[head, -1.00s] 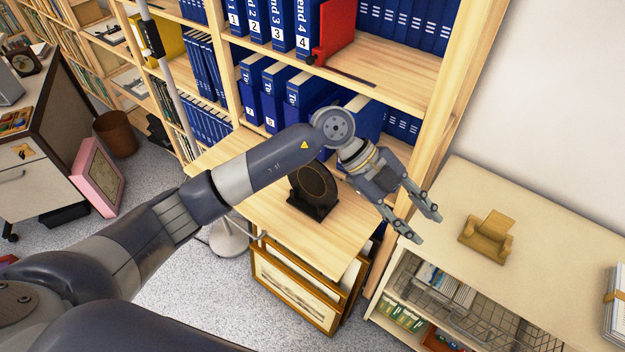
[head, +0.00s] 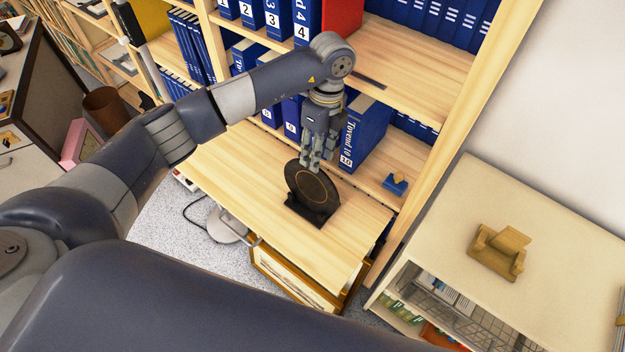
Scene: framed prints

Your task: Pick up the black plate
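The black plate (head: 304,187) is round and dark with a thin brownish ring. It stands tilted on edge in a black stand (head: 312,216) on a light wooden surface in front of the bookshelf. My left gripper (head: 316,166) points down at the plate's upper edge, with its fingertips overlapping the rim in the head view. Its fingers are seen nearly edge-on, so I cannot tell the gap between them or whether they touch the plate. My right gripper is not in view.
Blue binders (head: 365,130) stand on the shelf close behind the plate. A wooden chair-shaped holder (head: 499,252) stands on the pale cabinet at right. Framed prints (head: 290,278) lean below the wooden surface.

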